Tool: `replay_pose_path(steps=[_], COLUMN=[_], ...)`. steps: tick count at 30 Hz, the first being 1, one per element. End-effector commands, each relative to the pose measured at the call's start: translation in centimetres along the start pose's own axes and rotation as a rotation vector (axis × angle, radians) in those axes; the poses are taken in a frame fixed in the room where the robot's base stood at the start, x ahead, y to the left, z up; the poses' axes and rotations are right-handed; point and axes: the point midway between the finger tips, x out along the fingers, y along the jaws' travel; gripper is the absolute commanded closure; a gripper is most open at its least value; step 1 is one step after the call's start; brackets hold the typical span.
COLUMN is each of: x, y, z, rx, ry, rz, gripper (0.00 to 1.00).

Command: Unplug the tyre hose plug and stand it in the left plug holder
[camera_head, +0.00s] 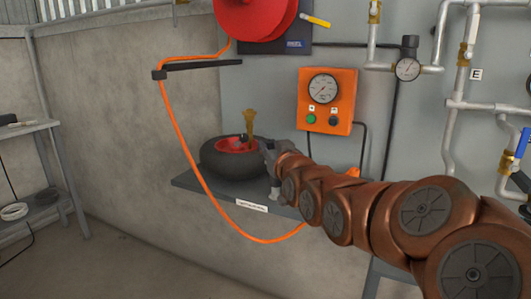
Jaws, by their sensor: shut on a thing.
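The black tyre (232,160) with a red hub lies flat on the grey shelf. My gripper (270,152) is at the tyre's right edge, above the shelf. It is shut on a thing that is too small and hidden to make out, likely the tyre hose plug. The orange hose (184,142) hangs from the guide arm, loops below the shelf and passes behind my arm. An orange piece (352,172) shows just above my arm. A brass-coloured upright piece (249,124) stands by the tyre. I cannot make out the left plug holder.
An orange gauge box (326,101) and a red hose reel (252,16) are on the wall. Pipes with valves (464,60) run at the right. A dark guide arm (200,66) sticks out left. The shelf (195,185) has a white label on its front edge.

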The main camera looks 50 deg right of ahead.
Motion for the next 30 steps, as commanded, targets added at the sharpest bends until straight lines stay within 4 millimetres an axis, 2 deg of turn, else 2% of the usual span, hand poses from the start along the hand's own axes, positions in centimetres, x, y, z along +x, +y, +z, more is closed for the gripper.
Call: replay_pose_path(steps=[18,30], x=[3.2,3.5], y=[3.0,3.4], z=[0.4,0.5], rx=[0.000,0.000], ry=[-0.002,-0.003], rz=[-0.002,-0.002], gripper=[1.00,1.00])
